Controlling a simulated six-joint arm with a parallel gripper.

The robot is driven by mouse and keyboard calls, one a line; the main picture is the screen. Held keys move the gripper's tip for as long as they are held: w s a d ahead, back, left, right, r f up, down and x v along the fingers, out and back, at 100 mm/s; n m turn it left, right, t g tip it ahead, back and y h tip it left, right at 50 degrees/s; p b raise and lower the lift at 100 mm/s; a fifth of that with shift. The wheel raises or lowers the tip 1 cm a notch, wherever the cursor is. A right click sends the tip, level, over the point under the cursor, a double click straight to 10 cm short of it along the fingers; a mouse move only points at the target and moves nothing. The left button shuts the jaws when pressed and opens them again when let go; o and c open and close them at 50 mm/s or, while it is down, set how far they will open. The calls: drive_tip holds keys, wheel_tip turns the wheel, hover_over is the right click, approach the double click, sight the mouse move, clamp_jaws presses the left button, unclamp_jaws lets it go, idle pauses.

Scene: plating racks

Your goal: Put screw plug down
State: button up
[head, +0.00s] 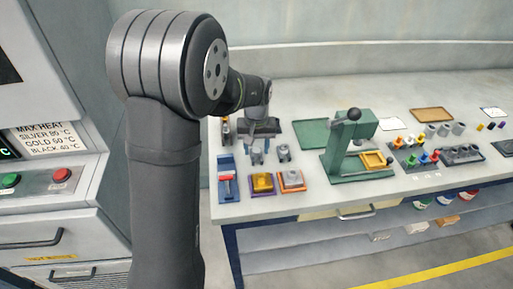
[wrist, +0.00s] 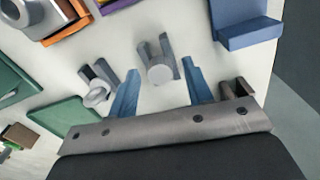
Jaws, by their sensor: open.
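My gripper (head: 258,150) is low over the left part of the workbench, and its two blue fingers also show in the wrist view (wrist: 160,68). The fingers are open and apart. Between their tips, in the wrist view, is a grey part with a round end and a forked piece (wrist: 160,72), which looks like the screw plug in a small stand. I see a gap on both sides of it. A similar grey part (wrist: 98,86) is just left of the left finger, and it also shows in the head view (head: 283,153). I cannot tell for certain which is the screw plug.
A blue holder (head: 227,186) with a red-topped item stands left, near yellow-purple (head: 262,184) and orange (head: 291,180) blocks. A green lever press (head: 345,150) is to the right. Racks of coloured parts (head: 420,158) stand further right. The bench's front edge is close.

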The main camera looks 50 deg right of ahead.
sight(256, 150)
wheel_tip(256, 150, up, 12)
idle(0.4)
drive_tip(key=shift+f, duration=4.3)
